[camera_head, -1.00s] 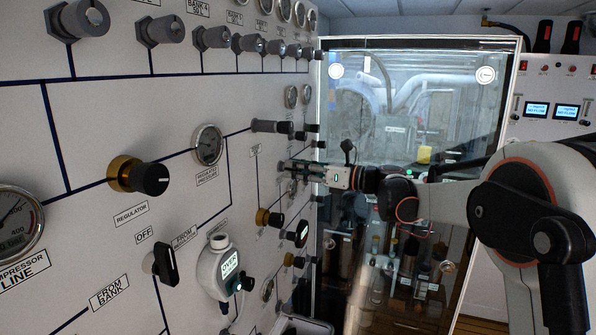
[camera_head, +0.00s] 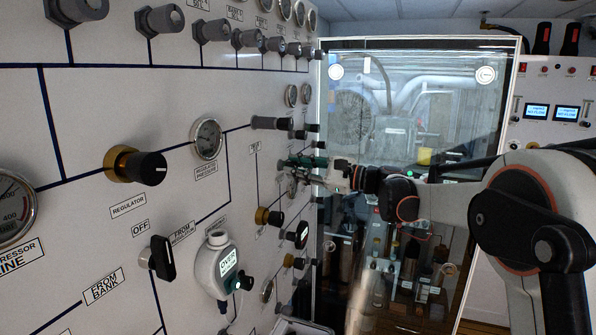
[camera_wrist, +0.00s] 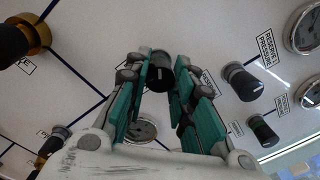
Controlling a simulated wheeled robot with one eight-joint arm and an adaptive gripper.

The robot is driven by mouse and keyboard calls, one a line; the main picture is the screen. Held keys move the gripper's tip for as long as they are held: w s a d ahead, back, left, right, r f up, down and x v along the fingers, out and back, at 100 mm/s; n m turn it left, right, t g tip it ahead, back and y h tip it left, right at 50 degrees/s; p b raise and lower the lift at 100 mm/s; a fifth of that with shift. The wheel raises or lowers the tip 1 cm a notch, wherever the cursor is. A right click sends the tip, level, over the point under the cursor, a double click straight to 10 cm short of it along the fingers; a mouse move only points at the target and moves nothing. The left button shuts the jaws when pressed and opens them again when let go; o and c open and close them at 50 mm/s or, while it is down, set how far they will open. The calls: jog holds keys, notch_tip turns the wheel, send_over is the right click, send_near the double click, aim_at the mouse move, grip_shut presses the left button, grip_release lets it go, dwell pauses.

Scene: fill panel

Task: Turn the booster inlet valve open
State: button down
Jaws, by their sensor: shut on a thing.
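My gripper (camera_head: 292,162) reaches the white panel (camera_head: 90,120) from the right in the head view. In the wrist view, my gripper's teal-padded fingers (camera_wrist: 160,85) are shut on a black round knob (camera_wrist: 159,73), one finger on each side of it. The knob stands out from the panel, and its end faces the camera. No label beside this knob can be read, so I cannot tell from lettering that it is the booster inlet valve. In the head view the knob is hidden by the fingers.
More knobs crowd the panel nearby, including a black knob (camera_wrist: 242,82) by the "RESERVE PRESSURE" label and a brass-collared knob (camera_head: 268,217). A grey timer-like device (camera_head: 216,265) juts out lower left. A glass-fronted cabinet (camera_head: 415,55) stands right of the panel.

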jog(key=shift+n+g+b, duration=0.4)
jog(key=shift+n+g, duration=0.2)
jog(key=shift+n, duration=10.3)
jog(key=c, duration=1.3)
grip_release()
jog(key=shift+c, duration=0.2)
jog(key=v, duration=1.2)
